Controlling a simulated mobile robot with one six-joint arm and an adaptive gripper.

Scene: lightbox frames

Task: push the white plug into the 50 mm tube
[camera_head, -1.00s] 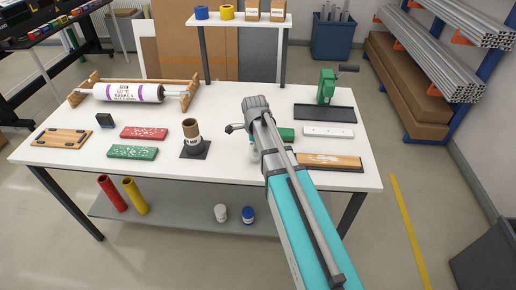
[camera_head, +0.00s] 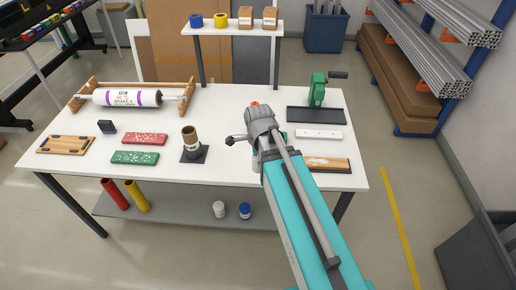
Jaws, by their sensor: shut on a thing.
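Red (camera_head: 145,139) and green (camera_head: 134,157) boards lie left of the tube. A roller on a wooden stand (camera_head: 128,98) is at the back left. A green hand press (camera_head: 317,90) stands at the back right. The table front before the tube is clear.

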